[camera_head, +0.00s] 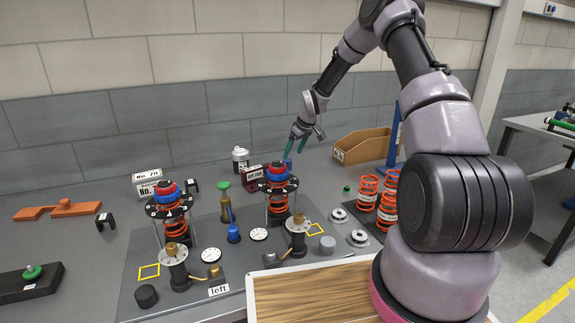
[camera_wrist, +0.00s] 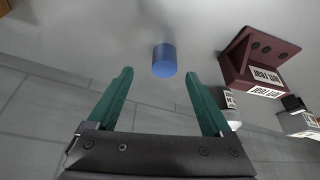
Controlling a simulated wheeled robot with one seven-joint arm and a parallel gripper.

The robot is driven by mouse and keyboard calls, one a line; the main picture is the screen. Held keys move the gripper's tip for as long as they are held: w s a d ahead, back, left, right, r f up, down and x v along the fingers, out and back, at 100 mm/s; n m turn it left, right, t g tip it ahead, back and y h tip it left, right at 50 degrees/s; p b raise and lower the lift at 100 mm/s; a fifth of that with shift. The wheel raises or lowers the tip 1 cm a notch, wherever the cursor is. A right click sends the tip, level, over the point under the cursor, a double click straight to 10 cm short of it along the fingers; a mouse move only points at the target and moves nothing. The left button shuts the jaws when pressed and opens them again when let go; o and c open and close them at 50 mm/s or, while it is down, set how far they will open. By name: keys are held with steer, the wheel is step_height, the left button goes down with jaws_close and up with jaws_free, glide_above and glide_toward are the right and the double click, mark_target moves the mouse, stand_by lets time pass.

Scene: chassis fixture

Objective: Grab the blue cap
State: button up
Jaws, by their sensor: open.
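The blue cap (camera_wrist: 164,60) is a small plain blue cylinder on the grey table in the wrist view. It lies just beyond my fingertips, about midway between them. In the head view a bit of blue, apparently the cap (camera_head: 288,162), shows below my gripper, behind the right-hand spring assembly (camera_head: 278,193), which partly hides it. My gripper (camera_wrist: 159,74) is open and empty, its two teal fingers apart on either side of the cap's line. In the head view my gripper (camera_head: 296,149) points down near the back of the table.
A dark red labelled block (camera_wrist: 255,62) and a white canister (camera_wrist: 231,110) stand to the right in the wrist view. In the head view, a cardboard bin (camera_head: 362,147) and orange springs (camera_head: 368,190) stand to the right. Another blue-topped part (camera_head: 233,234) is nearer the front.

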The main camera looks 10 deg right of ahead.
mark_target(288, 160)
steer(key=shift+a+x, duration=0.25)
steer(key=shift+x, duration=1.25)
steer(key=shift+a+x, duration=0.25)
steer(key=shift+x, duration=1.25)
steer(key=shift+r, duration=0.15)
jaws_close()
